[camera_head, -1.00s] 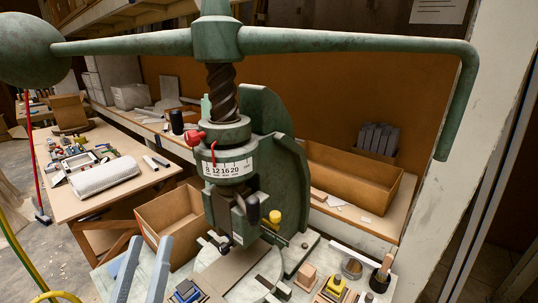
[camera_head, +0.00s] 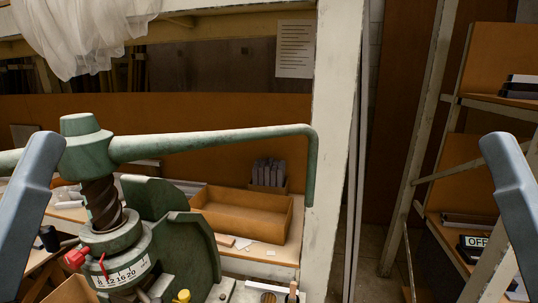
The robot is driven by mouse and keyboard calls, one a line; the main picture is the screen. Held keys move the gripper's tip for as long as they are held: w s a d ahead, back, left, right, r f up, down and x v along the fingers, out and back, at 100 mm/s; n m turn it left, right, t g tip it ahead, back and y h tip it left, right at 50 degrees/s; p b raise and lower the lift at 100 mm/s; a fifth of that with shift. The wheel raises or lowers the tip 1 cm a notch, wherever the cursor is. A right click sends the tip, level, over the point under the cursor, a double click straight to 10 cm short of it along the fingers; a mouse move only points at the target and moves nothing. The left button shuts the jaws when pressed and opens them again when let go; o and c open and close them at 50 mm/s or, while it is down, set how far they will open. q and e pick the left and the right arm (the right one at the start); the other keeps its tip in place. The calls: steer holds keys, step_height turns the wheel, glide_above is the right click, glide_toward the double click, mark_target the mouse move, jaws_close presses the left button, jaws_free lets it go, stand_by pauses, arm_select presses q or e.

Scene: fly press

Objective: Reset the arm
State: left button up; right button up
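The green fly press (camera_head: 175,235) stands at the lower left in the head view. Its long arm (camera_head: 215,143) runs from the hub (camera_head: 83,145) on the screw to the right and bends down at its end (camera_head: 310,170). The arm's left end is cut off by the frame, so its ball is not seen. A blue-grey part of my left arm or gripper (camera_head: 28,215) rises at the left edge. A matching part of my right one (camera_head: 514,195) rises at the right edge. Both appear apart from the press arm's bent end, and neither shows its opening.
A white post (camera_head: 338,130) stands right of the arm's end. Shelving with an OFF sign (camera_head: 477,241) is at the right. White sheeting (camera_head: 85,30) hangs at the upper left.

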arm_select(q)
step_height(320, 180, up, 26)
steer(key=p, duration=2.2)
arm_select(e)
step_height(320, 180, up, 26)
arm_select(q)
step_height(320, 180, down, 34)
steer(key=b, duration=3.3)
steer(key=shift+r, duration=0.25)
arm_select(e)
step_height(320, 180, down, 34)
steer(key=shift+r, duration=0.25)
arm_select(q)
step_height(320, 180, up, 33)
steer(key=p, duration=3.3)
steer(key=shift+r, duration=0.2)
arm_select(e)
step_height(320, 180, up, 33)
steer(key=shift+r, duration=0.2)
